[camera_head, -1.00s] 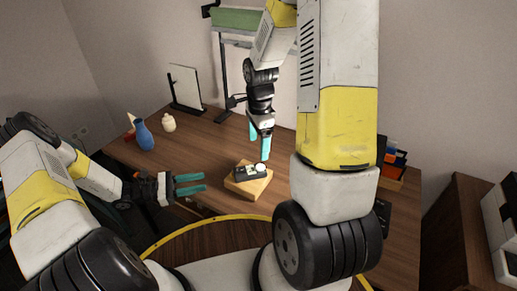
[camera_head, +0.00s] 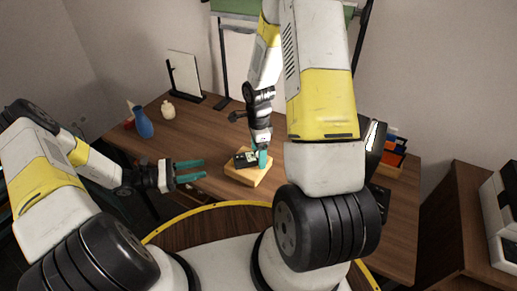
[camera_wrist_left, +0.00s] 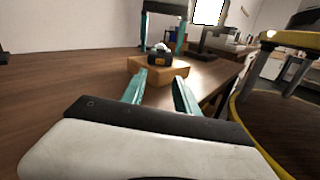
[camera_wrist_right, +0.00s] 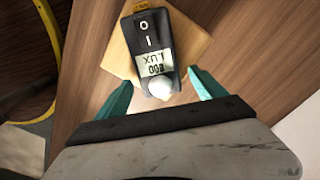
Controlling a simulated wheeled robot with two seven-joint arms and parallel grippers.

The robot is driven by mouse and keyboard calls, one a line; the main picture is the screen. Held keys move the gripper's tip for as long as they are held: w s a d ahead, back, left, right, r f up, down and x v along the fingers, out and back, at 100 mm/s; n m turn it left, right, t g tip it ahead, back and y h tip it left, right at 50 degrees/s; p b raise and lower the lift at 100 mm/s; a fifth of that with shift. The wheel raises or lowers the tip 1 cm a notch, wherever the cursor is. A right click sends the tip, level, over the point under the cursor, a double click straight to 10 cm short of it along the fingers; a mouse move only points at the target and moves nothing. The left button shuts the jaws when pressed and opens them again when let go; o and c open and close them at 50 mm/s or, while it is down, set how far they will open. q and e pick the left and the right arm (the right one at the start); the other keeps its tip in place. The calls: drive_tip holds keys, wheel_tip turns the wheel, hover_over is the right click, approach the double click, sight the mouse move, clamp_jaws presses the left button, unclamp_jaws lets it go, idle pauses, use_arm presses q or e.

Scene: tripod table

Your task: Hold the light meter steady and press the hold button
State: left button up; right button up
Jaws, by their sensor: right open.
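The light meter (camera_wrist_right: 151,35) is a small dark device with a display reading "LUX", two white-marked buttons, an amber piece at one end and a white dome at the other. It lies on a wooden block (camera_head: 246,177) on the table; it also shows in the head view (camera_head: 243,159) and the left wrist view (camera_wrist_left: 157,57). My right gripper (camera_wrist_right: 160,88) is open, its teal fingers pointing down on either side of the dome end; I cannot tell whether they touch it. My left gripper (camera_head: 203,170) is open and empty, left of the block, pointing toward it.
A blue vase (camera_head: 143,123), a cream jar (camera_head: 168,110) and a framed white panel (camera_head: 184,74) stand at the table's back left. An orange and blue organizer (camera_head: 393,153) stands at the right. Bare tabletop lies around the block.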

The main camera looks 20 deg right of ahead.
drive_tip(key=c, duration=1.5)
use_arm(q)
clamp_jaws()
use_arm(e)
drive_tip(key=shift+c, duration=0.4)
idle(0.4)
idle(1.6)
use_arm(q)
drive_tip(key=shift+n, duration=0.6)
drive_tip(key=a, duration=0.5)
drive_tip(key=shift+a, duration=0.1)
